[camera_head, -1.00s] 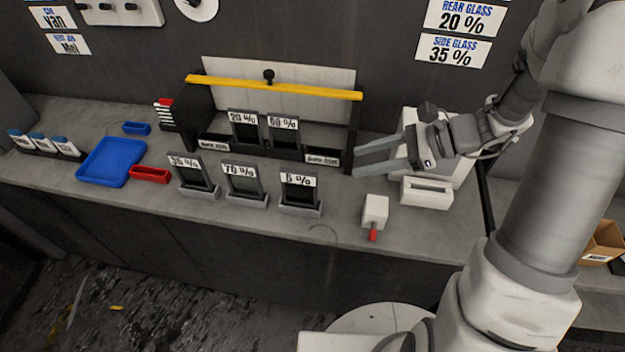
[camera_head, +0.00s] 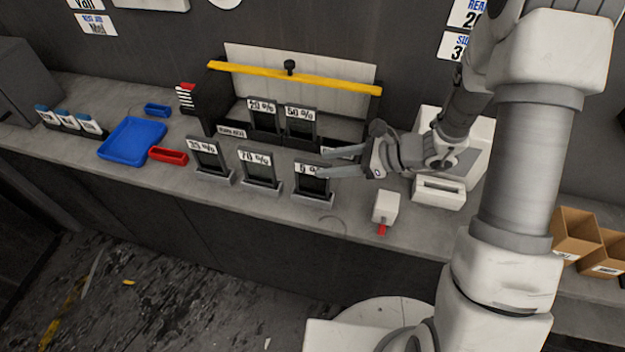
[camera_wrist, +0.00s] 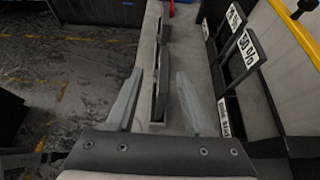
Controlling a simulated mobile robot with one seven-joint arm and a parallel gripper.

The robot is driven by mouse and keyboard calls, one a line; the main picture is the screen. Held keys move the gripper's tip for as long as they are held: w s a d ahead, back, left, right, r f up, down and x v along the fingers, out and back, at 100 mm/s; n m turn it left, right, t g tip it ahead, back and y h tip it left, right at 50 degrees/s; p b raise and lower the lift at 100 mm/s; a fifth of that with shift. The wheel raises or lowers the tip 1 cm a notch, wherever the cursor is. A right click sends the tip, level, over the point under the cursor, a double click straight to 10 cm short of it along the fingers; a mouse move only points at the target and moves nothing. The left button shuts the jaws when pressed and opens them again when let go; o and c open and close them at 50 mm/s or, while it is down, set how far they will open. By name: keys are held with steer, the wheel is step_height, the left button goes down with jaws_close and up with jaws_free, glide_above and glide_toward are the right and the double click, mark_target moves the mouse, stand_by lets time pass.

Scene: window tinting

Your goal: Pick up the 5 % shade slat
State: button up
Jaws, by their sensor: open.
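The 5 % slat (camera_head: 313,186) is a dark panel with a white label on top, upright in a grey holder at the right end of the front row. My open gripper (camera_head: 323,165) reaches it from the right; one finger partly covers its label. In the wrist view my fingers (camera_wrist: 159,73) are apart, with a dark slat (camera_wrist: 161,92) seen edge-on between them. That slat's label is not readable there. I cannot tell whether a finger touches it.
The 70 % slat (camera_head: 259,172) and 35 % slat (camera_head: 207,158) stand left in the same row. Behind are the 20 % slat (camera_head: 264,118), the 50 % slat (camera_head: 300,124) and a yellow bar (camera_head: 290,77). A white red-tipped tool (camera_head: 385,208) lies right.

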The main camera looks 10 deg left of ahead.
mark_target(317, 163)
steer(key=shift+w+p+x, duration=0.15)
steer(key=shift+p+x, duration=0.15)
steer(key=shift+x, duration=1)
steer(key=shift+w+p+x, duration=0.2)
steer(key=shift+p+x, duration=0.1)
steer(key=shift+x, duration=1)
jaws_close()
